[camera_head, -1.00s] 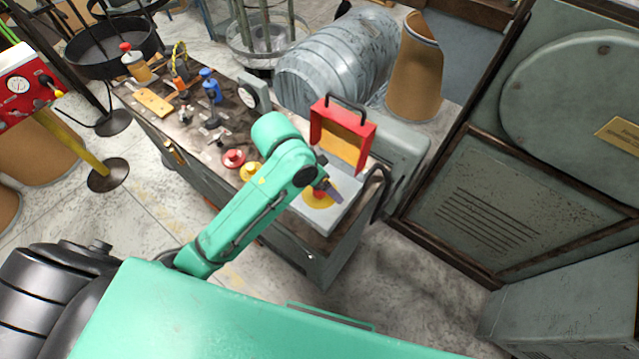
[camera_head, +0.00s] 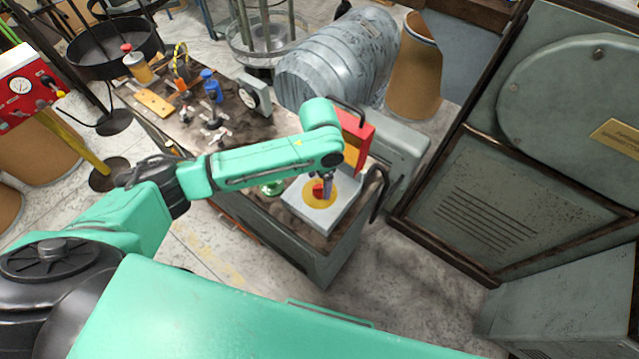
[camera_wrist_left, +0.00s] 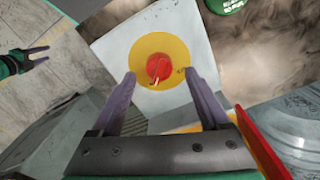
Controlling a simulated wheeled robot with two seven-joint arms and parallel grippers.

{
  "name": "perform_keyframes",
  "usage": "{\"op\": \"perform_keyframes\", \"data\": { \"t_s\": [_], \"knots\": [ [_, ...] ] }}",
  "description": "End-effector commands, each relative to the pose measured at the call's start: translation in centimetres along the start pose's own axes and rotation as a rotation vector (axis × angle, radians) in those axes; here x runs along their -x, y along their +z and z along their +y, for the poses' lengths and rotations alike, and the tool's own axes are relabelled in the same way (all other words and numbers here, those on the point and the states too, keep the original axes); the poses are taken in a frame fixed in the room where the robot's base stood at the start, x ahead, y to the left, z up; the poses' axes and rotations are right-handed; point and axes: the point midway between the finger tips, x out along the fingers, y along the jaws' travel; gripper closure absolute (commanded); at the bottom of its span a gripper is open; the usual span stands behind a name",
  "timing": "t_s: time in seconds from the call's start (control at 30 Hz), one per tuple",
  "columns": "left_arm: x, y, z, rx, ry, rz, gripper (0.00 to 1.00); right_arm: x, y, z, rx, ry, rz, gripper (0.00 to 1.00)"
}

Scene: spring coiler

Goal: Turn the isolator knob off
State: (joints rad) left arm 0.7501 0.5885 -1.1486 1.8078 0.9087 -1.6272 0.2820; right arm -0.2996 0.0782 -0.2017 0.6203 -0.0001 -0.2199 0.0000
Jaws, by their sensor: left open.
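The isolator knob is a round red knob (camera_head: 318,190) on a yellow disc (camera_head: 312,201), on top of a pale grey box (camera_head: 303,214) at the bench's near right end. In the left wrist view the red knob (camera_wrist_left: 160,66) sits in the yellow disc (camera_wrist_left: 141,47), with a pale mark on its face. My left gripper (camera_head: 326,190) points down over the knob. Its open fingers (camera_wrist_left: 160,78) appear on either side of the knob in the wrist view; I cannot tell whether they touch it. My right gripper (camera_wrist_left: 42,54) shows at the wrist view's left, fingers apart and empty.
A red-framed lid (camera_head: 359,132) with a handle stands up behind the knob, close to my gripper. A green round part (camera_head: 272,189) is left of the box. Tools and small fittings (camera_head: 211,125) cover the bench's far part. A large grey machine (camera_head: 485,190) stands right.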

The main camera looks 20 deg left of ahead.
Motion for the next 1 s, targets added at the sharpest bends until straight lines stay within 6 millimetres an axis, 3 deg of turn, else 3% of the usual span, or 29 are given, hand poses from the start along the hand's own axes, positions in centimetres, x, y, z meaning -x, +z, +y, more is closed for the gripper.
{"op": "perform_keyframes", "data": {
  "t_s": [0.2,0.43,0.47,0.63,0.67,1.0],
  "knots": [
    [-2.8,0.0,0.0,0.000,0.000,0.000,0.21,0.3,0.0,0.0,-0.001,0.000,0.000,0.50],
    [-2.9,0.0,0.0,-0.001,0.000,0.002,0.21,0.2,0.0,0.0,-0.001,0.001,-0.001,0.50],
    [-2.9,0.0,0.0,-0.001,0.000,0.002,0.29,0.2,0.0,0.1,-0.001,0.001,-0.001,0.50],
    [-2.9,-0.1,0.0,-0.001,0.000,0.002,0.94,0.2,0.0,0.1,-0.002,0.001,-0.001,0.50],
    [-2.9,-0.1,0.0,-0.001,0.000,0.002,1.00,0.2,0.0,0.1,-0.002,0.001,-0.001,0.50],
    [-2.7,-0.1,0.1,0.037,0.002,0.001,1.00,1.0,0.0,0.2,-0.002,0.002,-0.001,0.50]
  ]
}}
